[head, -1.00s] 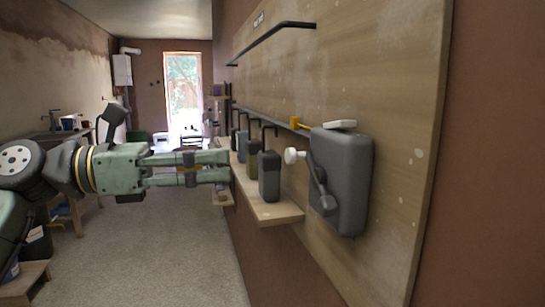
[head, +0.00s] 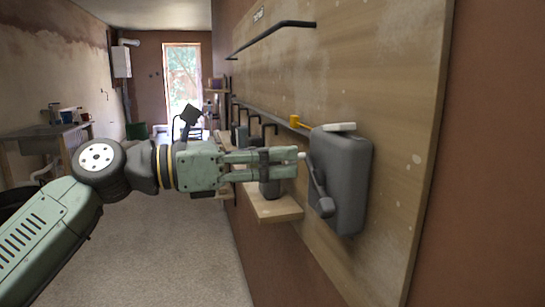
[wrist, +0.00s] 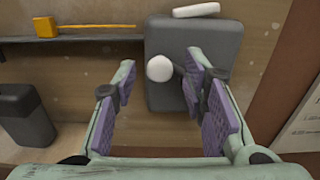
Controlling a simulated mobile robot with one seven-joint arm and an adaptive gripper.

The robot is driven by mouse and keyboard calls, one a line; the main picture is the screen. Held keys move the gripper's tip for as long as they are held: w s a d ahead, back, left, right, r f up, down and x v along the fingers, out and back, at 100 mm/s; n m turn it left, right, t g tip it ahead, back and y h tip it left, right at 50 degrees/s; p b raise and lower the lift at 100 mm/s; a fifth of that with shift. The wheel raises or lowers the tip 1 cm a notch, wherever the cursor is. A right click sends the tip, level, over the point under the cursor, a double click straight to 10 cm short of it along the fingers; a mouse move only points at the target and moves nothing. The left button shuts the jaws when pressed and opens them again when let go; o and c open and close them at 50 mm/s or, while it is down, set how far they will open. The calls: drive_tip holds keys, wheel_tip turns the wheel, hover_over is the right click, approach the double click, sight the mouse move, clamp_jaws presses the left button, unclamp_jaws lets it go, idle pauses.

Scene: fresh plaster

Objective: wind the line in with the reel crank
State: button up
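The reel is a dark grey rounded box (head: 345,185) on the wooden board; the wrist view shows its face (wrist: 178,95). Its grey crank arm (head: 318,188) slants up and left to a round white knob (wrist: 160,69). My gripper (head: 298,160) is open and level, its fingertips at the knob, of which only a little shows in the head view. In the wrist view the knob sits between the two spread, purple-padded fingers, apart from both, closer to the right one. The right finger hides part of the crank arm. I cannot tell whether the tips reach past the knob.
A white piece (head: 340,127) lies on top of the reel. A yellow block with a thin rod (wrist: 45,27) is at the rail to its left. A small shelf (head: 275,208) holds a dark bottle (wrist: 27,115) below my fingers. The floor at left is clear.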

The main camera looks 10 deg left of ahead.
clamp_jaws()
drive_tip(key=shift+f, duration=0.1)
idle(0.4)
wheel_tip(320, 180, down, 7)
drive_tip(key=s+n+b, duration=0.2)
drive_tip(key=n+b, duration=0.3)
drive_tip(key=n, duration=1.5)
drive_tip(key=shift+d, duration=0.45)
drive_tip(key=shift+f+n, duration=0.1)
drive_tip(key=shift+n, duration=0.2)
drive_tip(key=shift+o, duration=0.6)
unclamp_jaws()
